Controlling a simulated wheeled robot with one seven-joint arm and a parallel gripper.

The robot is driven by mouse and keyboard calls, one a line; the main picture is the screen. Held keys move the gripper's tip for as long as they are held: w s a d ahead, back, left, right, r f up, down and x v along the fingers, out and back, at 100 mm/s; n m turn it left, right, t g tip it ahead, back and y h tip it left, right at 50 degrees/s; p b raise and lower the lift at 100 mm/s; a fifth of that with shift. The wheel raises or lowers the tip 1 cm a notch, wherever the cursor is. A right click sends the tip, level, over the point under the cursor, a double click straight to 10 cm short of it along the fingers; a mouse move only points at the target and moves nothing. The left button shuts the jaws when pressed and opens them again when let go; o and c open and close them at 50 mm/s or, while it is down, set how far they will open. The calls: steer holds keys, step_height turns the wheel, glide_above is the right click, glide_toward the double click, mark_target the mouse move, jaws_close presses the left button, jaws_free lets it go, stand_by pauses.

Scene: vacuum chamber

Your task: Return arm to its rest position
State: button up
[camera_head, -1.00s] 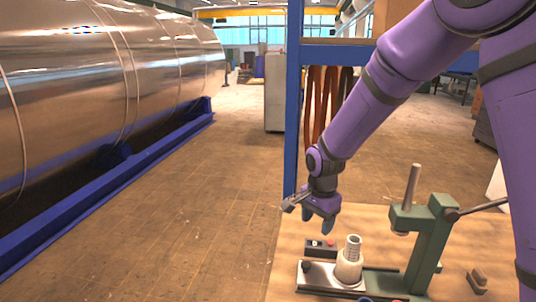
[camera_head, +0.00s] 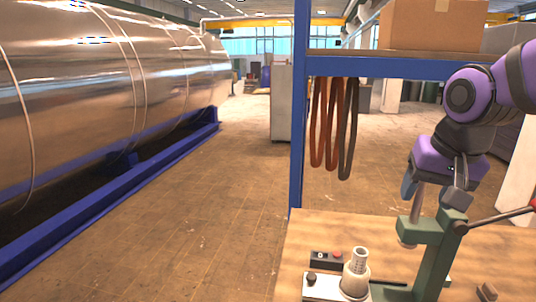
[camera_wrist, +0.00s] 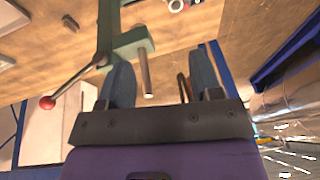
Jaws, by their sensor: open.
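My arm is purple and folded at the right of the head view. I cannot tell the exact gap between gripper and press.
The wooden bench (camera_head: 300,245) carries a pale threaded part (camera_head: 357,270) and a control box (camera_head: 326,258). A blue rack (camera_head: 299,120) holds hanging hoses (camera_head: 334,125) and a cardboard box (camera_head: 432,24). A press lever with a red knob (camera_wrist: 47,102) sticks out. The floor at left is open beside the metal tank (camera_head: 110,90).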

steer(key=s+d+r+n+t, duration=0.1)
steer(key=s+d+r+n, duration=0.1)
steer(key=s, duration=0.9)
steer(key=shift+d+r+n, duration=0.15)
steer(key=shift+d+n, duration=0.5)
steer(key=shift+n, duration=0.05)
